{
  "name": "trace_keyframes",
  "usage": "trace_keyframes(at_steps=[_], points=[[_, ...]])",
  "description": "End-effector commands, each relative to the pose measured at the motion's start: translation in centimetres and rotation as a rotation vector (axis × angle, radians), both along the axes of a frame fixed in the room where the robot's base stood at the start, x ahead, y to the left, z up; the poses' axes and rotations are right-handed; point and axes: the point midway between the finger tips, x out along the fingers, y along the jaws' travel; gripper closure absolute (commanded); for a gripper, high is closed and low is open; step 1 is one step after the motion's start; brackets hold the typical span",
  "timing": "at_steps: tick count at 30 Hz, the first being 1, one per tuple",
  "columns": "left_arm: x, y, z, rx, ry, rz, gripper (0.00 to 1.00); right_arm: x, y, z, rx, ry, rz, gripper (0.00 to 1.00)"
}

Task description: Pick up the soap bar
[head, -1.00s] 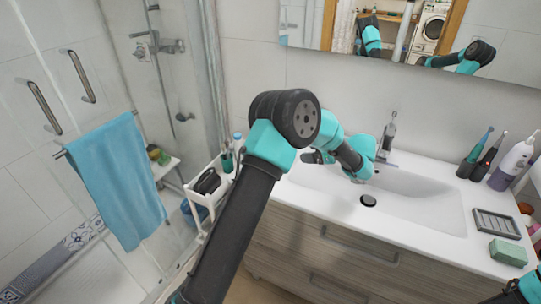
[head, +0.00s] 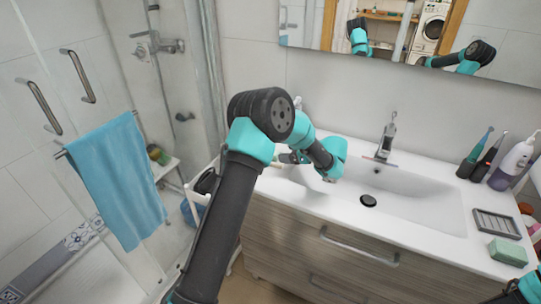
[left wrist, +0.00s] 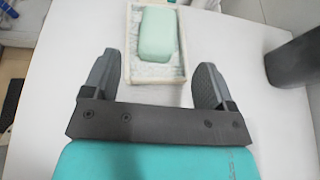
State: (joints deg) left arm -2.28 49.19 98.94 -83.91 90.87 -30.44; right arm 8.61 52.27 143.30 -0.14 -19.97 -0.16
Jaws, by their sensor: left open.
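In the left wrist view, a pale green soap bar (left wrist: 157,35) lies in a shallow light dish (left wrist: 129,42) on a white surface. My left gripper (left wrist: 157,66) is open and empty, its two fingers apart on either side of the dish's near end. The soap is just beyond the fingertips, roughly centred between them. In the head view my left gripper (head: 292,158) is at the left end of the washbasin, and my arm hides this soap and dish. Another green soap bar (head: 508,252) sits at the counter's right end.
A grey ridged tray (head: 496,224) lies behind the right-hand soap. Toothbrushes (head: 480,150) and a dispenser (head: 513,160) stand at the back right. The tap (head: 387,138) rises behind the empty basin (head: 420,205). A dark cylinder (left wrist: 294,58) stands right of the dish.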

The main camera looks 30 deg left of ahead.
Motion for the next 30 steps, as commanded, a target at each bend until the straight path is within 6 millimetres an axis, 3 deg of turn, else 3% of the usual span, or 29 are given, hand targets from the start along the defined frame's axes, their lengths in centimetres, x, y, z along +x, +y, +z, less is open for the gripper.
trace_keyframes(at_steps=[12, 27, 30], points=[[-0.6, 4.6, -1.4, -0.001, 0.001, 0.002, 0.21, 0.0, 0.0, 0.0, 0.000, 0.000, 0.000, 0.57], [-0.5, 4.7, -1.5, -0.001, 0.000, 0.001, 0.21, 0.0, 0.0, 0.0, 0.000, 0.000, 0.000, 0.57], [-0.5, 4.7, -1.5, -0.001, 0.000, 0.001, 0.29, 0.0, 0.0, 0.0, 0.000, 0.000, 0.000, 0.57]])
